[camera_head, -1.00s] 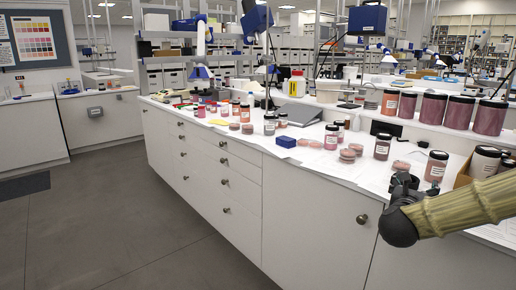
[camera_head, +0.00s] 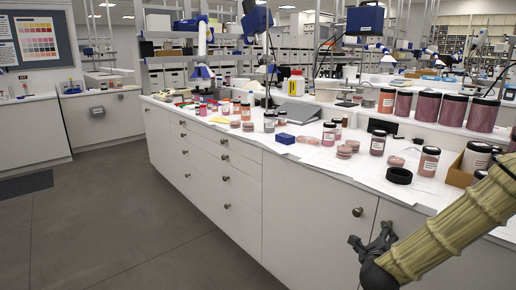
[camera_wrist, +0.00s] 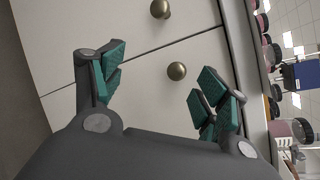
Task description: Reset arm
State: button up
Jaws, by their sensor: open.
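My gripper (camera_head: 372,234) hangs at the lower right of the head view, in front of the white cabinet doors and below the counter's front edge. Its fingers are spread and empty. In the wrist view my gripper (camera_wrist: 160,78) shows its green finger pads wide apart, with cabinet fronts and two round knobs (camera_wrist: 177,71) beyond them. A black ring-like object (camera_head: 399,175) lies on the counter near the front edge, apart from my gripper. A labelled pigment jar (camera_head: 429,161) with a dark lid stands upright just behind it.
Large jars (camera_head: 425,107) stand on the raised shelf behind. A cardboard box (camera_head: 462,172) is at the right.

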jog(key=s+a+f+n+g+y, duration=0.25)
jog(key=s+f+n, duration=0.25)
jog(key=f, duration=0.3)
jog(key=s+a+f+n+g+y, duration=0.1)
jog(key=s+a+f+n, duration=0.35)
jog(key=f, duration=0.35)
jog(key=s+a+f+n+g+y, duration=0.1)
jog(key=s+a+f+n+g, duration=0.15)
jog(key=s+f+n, duration=0.45)
jog(key=s+a+f+n+g+y, duration=0.1)
jog(key=s+a+f+n+g, duration=0.25)
jog(key=s+f+n, duration=0.65)
jog(key=s+f+n+g, duration=0.2)
jog(key=s+f, duration=0.1)
jog(key=s, duration=0.5)
jog(key=s+f+n+g, duration=0.2)
jog(key=s, duration=0.6)
notch_tip(320, 180, up, 15)
jog(key=p, duration=1.5)
jog(key=shift+d+r+p, duration=0.2)
jog(key=shift+d+p, duration=0.1)
jog(key=shift+d, duration=0.05)
